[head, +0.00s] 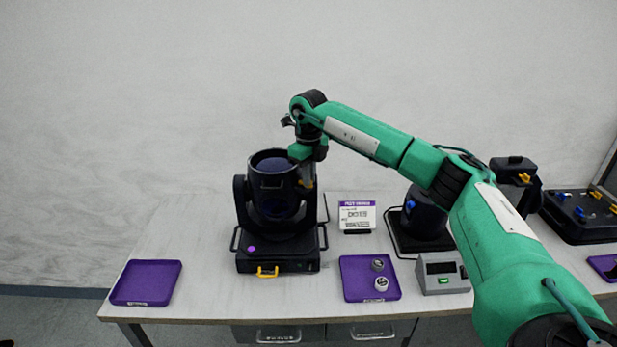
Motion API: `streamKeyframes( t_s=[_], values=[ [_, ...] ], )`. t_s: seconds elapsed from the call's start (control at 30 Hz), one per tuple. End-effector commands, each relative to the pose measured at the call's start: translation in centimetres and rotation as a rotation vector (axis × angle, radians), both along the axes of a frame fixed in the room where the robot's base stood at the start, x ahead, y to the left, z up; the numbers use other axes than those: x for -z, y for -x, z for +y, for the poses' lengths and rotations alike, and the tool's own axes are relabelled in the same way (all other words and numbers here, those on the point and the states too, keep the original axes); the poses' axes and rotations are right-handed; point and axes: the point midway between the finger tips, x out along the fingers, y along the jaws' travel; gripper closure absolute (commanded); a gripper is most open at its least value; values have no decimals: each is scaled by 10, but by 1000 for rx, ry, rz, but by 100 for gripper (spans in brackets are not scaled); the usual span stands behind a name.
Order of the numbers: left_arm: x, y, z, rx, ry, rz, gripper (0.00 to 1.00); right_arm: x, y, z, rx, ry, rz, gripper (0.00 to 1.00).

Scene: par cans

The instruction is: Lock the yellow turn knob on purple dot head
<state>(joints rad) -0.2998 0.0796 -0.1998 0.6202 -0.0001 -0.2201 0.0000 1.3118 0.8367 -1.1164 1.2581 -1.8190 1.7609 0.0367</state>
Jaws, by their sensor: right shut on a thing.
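The purple dot head (272,185) is a dark moving-head can in a yoke on a black base, with a purple dot (251,249) on the base front. It stands upright at the left-middle of the table. My right gripper (306,180) points down at the top of the yoke's right arm, beside the can. It is shut there, on what seems to be the yellow turn knob; the gripper hides the knob and its angle. A yellow piece (267,271) shows low on the base front. My left gripper is not in view.
A purple tray (146,283) lies empty at left. Another purple tray (354,285) holds two small round parts. A sign (357,216), a grey box with a display (442,272) and another dark head (424,214) stand to the right. My right arm crosses above them.

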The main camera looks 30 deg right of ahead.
Motion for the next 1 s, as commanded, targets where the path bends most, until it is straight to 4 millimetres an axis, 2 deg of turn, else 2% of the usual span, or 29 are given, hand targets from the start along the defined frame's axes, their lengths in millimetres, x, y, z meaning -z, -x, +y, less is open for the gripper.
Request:
streamKeyframes(
  t_s=[0.3, 0.77, 0.8, 0.9, 1.0],
  values=[
    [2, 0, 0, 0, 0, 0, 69, -2, -1, -1, -91, 0, -3, 100],
    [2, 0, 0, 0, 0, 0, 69, -2, -1, -1, -104, 0, -4, 100],
    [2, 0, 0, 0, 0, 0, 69, -2, -1, -1, -104, 0, -4, 88],
    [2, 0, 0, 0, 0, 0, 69, -2, -1, -1, -104, 0, -3, 70],
    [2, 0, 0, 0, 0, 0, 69, -1, -1, -1, -104, 0, -2, 70]
  ],
)
